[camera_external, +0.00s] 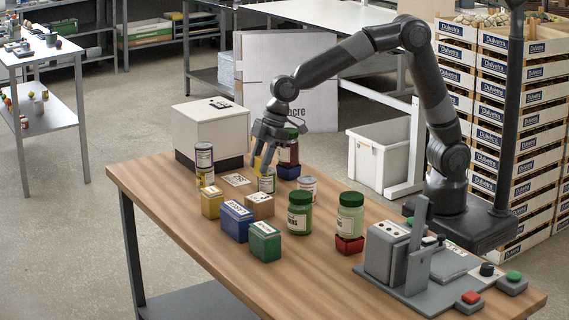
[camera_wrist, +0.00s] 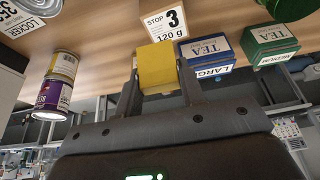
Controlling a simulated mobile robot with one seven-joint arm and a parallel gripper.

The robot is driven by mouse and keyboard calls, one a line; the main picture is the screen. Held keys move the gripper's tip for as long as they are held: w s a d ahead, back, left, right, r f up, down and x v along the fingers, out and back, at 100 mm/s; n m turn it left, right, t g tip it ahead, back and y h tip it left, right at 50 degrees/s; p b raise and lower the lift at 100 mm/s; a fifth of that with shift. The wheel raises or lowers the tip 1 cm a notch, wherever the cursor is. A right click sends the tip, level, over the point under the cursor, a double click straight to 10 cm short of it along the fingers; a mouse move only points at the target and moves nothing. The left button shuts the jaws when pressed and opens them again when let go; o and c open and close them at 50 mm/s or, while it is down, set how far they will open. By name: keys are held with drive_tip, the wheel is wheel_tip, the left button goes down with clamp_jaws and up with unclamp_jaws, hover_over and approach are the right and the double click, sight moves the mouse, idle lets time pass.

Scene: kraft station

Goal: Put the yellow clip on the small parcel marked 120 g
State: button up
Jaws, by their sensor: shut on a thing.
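My gripper (camera_external: 262,160) is shut on the yellow clip (camera_wrist: 158,68), which shows between the two fingers in the wrist view. In the outside view a bit of yellow shows at the fingertips, above the table among the goods. A small brown parcel (camera_external: 260,206) with a white label on top stands on the table, below and near my gripper. In the wrist view a white label (camera_wrist: 166,22) reads "STOP 3, 120 g", just beyond the clip. The clip looks apart from that label, though the gap is hard to judge. The clip hides part of what lies behind it.
A yellow tin (camera_external: 211,203), a blue tin (camera_external: 237,222) and a green tin (camera_external: 265,242) stand in a row near the parcel. Stacked cans (camera_external: 204,162) and green-lidded jars (camera_external: 300,214) are close by. A white box (camera_external: 210,133) is behind. The table's near left is clear.

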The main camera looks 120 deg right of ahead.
drive_tip(key=shift+w+a+f, duration=0.75)
drive_tip(key=shift+w+a, duration=0.1)
drive_tip(key=shift+f, duration=1.95)
drive_tip(key=shift+f, duration=0.15)
drive_tip(key=o, duration=1)
